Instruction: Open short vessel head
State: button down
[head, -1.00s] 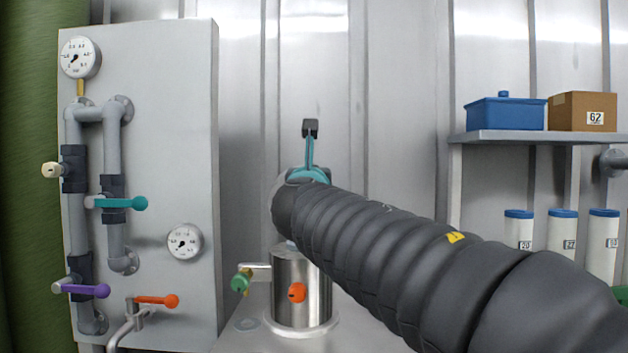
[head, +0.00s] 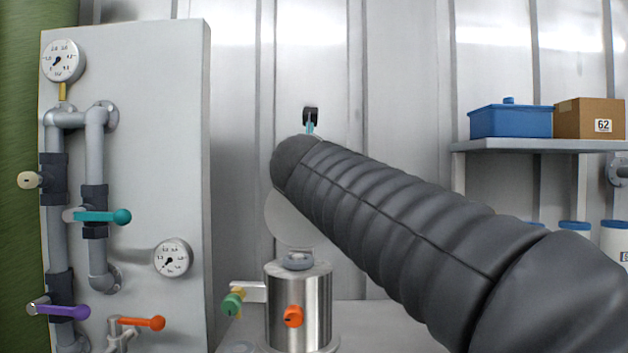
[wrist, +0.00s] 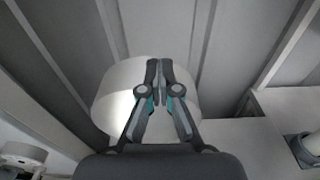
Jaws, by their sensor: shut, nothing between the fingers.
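The short steel vessel (head: 312,300) stands upright at the lower middle of the head view. A grey ring-like fitting (head: 298,262) sits on its top. A pale round disc (head: 285,222) shows just above and behind the vessel, partly hidden by my arm; I cannot tell whether it is the vessel's head. My gripper (head: 310,122) is above and beyond the arm's end, well above the vessel, mostly hidden. In the wrist view my gripper (wrist: 159,66) is shut and empty, with a pale rounded surface (wrist: 115,92) behind the fingers; contact cannot be told.
A panel (head: 165,100) with pipes, valves and gauges stands left. A shelf (head: 520,145) at right holds a blue box (head: 510,122) and a cardboard box (head: 588,118). Blue-capped cylinders (head: 574,226) stand below.

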jog(key=shift+w, duration=0.1)
dwell(0.6)
notch_tip(320, 180, up, 10)
jog(key=s, duration=0.2)
jog(key=shift+s+f, duration=0.15)
jog(key=shift+s, duration=0.1)
